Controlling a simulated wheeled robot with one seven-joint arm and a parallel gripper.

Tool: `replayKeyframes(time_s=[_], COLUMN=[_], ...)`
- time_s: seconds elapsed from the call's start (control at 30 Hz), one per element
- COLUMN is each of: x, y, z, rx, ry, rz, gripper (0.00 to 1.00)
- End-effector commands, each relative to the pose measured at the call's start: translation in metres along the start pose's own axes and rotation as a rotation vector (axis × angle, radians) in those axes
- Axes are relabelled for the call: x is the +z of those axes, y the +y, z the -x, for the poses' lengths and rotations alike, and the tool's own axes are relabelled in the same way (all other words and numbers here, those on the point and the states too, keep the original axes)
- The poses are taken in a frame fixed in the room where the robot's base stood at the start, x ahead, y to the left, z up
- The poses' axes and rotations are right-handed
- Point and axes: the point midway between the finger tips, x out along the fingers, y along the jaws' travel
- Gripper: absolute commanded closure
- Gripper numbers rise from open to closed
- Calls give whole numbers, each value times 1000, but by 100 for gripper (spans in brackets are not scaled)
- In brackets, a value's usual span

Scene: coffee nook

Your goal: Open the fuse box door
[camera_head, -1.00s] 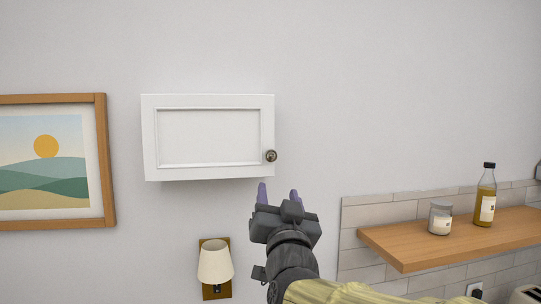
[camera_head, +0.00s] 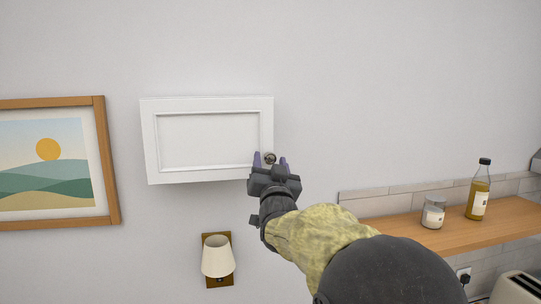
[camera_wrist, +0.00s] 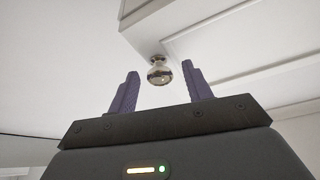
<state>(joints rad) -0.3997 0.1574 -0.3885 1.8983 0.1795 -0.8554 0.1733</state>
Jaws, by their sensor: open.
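The white fuse box (camera_head: 207,140) hangs on the wall with its panelled door shut. A round metal knob (camera_head: 270,158) sits at the door's right edge, low down. My gripper (camera_head: 270,161) is at the lower right corner of the box, its two purple fingers pointing up, one to each side of the knob in the picture. In the wrist view the gripper (camera_wrist: 160,92) is open and empty, and the knob (camera_wrist: 159,72) shows between and beyond the fingertips. I see no contact between the fingers and the knob.
A framed landscape picture (camera_head: 112,160) hangs left of the box. A wall lamp (camera_head: 217,257) is below it. A wooden shelf (camera_head: 400,232) at the right holds a jar (camera_head: 433,213) and a bottle (camera_head: 479,190). The wall above and right of the box is clear.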

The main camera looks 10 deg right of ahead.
Motion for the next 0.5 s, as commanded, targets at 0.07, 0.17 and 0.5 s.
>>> replayKeyframes(time_s=[0.07, 0.17, 0.5], x=[0, 0, 0], y=[0, 0, 0], z=[-3, -2, -2], rx=[0, 0, 0], ry=[1, 1, 0], rz=[1, 0, 0], gripper=[50, 50, 91])
